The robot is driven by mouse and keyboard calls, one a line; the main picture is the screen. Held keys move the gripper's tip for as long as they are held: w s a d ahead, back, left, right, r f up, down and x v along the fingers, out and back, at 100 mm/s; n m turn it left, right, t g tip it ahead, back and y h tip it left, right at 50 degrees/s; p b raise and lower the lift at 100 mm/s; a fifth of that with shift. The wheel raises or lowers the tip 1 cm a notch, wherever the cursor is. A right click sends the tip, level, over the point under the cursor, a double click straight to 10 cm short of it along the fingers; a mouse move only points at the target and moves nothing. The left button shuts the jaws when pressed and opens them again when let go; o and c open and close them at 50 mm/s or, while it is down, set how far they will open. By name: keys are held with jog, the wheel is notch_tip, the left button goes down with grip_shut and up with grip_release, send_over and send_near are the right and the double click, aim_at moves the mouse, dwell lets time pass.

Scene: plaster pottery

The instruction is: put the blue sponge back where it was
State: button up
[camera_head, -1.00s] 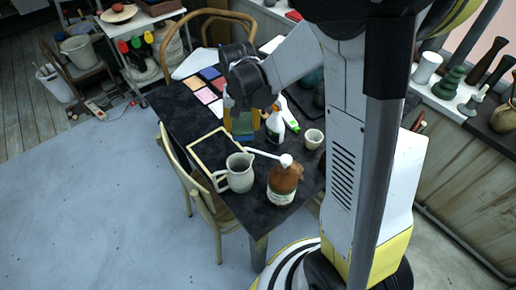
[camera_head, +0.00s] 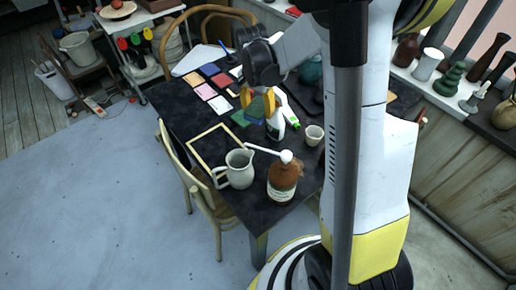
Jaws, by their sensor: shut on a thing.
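My gripper (camera_head: 259,99) is over the far part of the dark table (camera_head: 180,104), with its yellow fingers pointing down. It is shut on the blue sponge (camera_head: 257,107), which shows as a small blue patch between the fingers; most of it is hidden. A flat green piece (camera_head: 239,118) lies on the table just left of and below the gripper. I cannot tell from this view how high the sponge is above the table.
A white spray bottle (camera_head: 276,125) stands close to the gripper's right. A small cup (camera_head: 314,135), a grey pitcher (camera_head: 238,170), a brown jug (camera_head: 283,182) and an empty frame (camera_head: 205,138) are nearer. Coloured tiles (camera_head: 208,91) lie to the left.

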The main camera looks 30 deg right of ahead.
aim_at(258, 143)
notch_tip(258, 143, down, 18)
jog(key=b, duration=0.6)
jog(key=shift+r+b, duration=0.15)
jog(key=shift+b, duration=0.25)
jog(key=shift+r, duration=0.1)
jog(key=o, duration=0.9)
jog(key=shift+f, duration=0.2)
jog(key=o, duration=0.5)
jog(key=shift+c, duration=0.2)
